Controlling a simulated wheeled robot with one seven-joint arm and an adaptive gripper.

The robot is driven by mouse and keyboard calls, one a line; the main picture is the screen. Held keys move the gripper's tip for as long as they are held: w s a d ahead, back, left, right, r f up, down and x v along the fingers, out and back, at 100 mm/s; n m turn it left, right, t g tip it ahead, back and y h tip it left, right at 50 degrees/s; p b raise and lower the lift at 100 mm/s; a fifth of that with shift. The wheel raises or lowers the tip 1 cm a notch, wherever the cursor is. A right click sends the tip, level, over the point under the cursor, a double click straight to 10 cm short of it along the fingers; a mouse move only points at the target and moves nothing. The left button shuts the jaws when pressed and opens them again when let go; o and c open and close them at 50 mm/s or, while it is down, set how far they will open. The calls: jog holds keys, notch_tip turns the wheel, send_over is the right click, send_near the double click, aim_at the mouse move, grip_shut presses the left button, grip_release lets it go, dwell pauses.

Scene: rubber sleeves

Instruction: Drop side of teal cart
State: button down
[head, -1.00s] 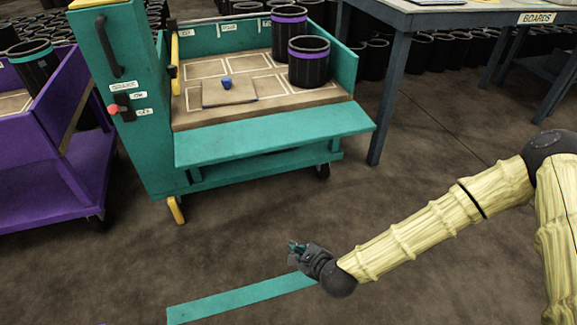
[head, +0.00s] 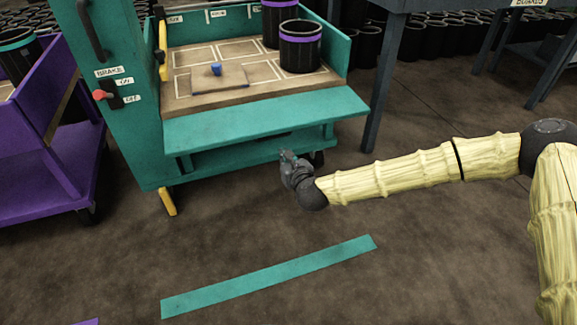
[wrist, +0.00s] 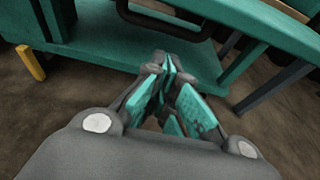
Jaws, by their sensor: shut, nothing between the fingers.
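The teal cart (head: 128,140) stands ahead in the head view. Its near side panel (head: 265,118) is folded outward below the bed's front edge, its broad face up. In the wrist view, teal cart parts (wrist: 110,45) and a dark loop handle (wrist: 165,25) lie beyond the fingers. My gripper (head: 287,155) is shut and empty, just below and in front of the panel's lower edge in the head view. Its teal-padded fingertips meet in the wrist view (wrist: 170,65). I cannot tell whether they touch the cart.
The bed carries black sleeves with purple bands (head: 300,50) and a small blue piece (head: 216,69). A red-knobbed brake lever (head: 100,95) is on the cart's post. A purple cart (head: 45,165) stands left, a dark table (head: 378,85) right. The floor around the teal strip (head: 270,277) is clear.

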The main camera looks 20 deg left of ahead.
aim_at(276, 137)
jog(key=shift+w+a+r+b, duration=0.55)
jog(key=shift+w+r+b, duration=0.15)
jog(key=shift+w+b, duration=0.05)
jog(key=shift+w+a+r+b, duration=0.5)
jog(key=shift+w+r+b, duration=0.2)
jog(key=shift+w, duration=0.05)
